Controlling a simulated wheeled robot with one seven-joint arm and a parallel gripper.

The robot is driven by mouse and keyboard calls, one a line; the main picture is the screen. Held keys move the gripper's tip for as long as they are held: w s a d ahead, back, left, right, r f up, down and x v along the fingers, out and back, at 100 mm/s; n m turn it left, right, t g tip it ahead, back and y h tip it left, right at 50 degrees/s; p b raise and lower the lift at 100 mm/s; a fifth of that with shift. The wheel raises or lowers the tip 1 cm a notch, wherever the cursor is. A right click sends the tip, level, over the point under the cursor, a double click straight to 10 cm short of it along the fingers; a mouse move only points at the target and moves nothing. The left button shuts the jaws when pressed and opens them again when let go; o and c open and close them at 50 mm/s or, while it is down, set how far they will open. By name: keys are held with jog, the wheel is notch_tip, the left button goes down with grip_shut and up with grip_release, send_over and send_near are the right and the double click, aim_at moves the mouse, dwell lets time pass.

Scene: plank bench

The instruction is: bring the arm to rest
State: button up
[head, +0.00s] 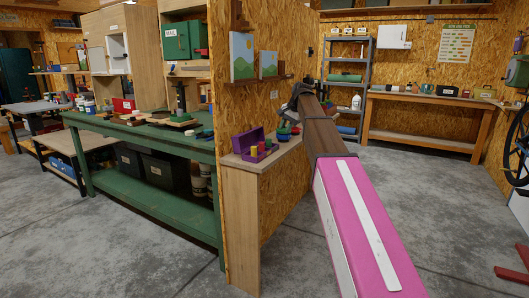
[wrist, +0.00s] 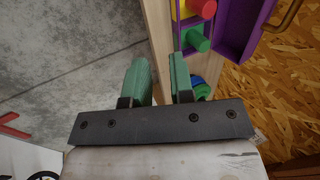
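My gripper (wrist: 160,58) shows in the wrist view with two green fingers apart and nothing between them. It is over the edge of the narrow wooden bench (wrist: 160,28), with grey floor to the left. In the head view my arm reaches away from the lower right to that bench (head: 240,167); the fingers are hard to make out there. A purple box (head: 246,141) stands open on the bench, holding coloured pieces; it also shows in the wrist view (wrist: 234,42).
A particle-board wall (head: 230,105) rises behind the bench. A green workbench (head: 150,137) stands left, and a wooden table (head: 425,100) and grey shelf (head: 347,58) stand at the back.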

jog(key=s+d+f+n+h, duration=0.1)
jog(key=s+f, duration=0.2)
jog(key=f, duration=0.5)
jog(key=s+d+f, duration=0.2)
jog(key=s+f, duration=0.2)
jog(key=f, duration=0.3)
jog(key=s+d+f+n+g+h, duration=0.1)
jog(key=s+d+f+n, duration=0.1)
jog(key=s+f, duration=1.1)
jog(key=s+d+f+n+g+h, duration=0.1)
jog(key=s+d+f, duration=0.3)
jog(key=s+f, duration=1)
notch_tip(320, 180, down, 2)
jog(key=shift+s+d+f+n+h, duration=0.1)
jog(key=shift+s+d+n+h, duration=0.1)
jog(key=shift+n+h, duration=0.5)
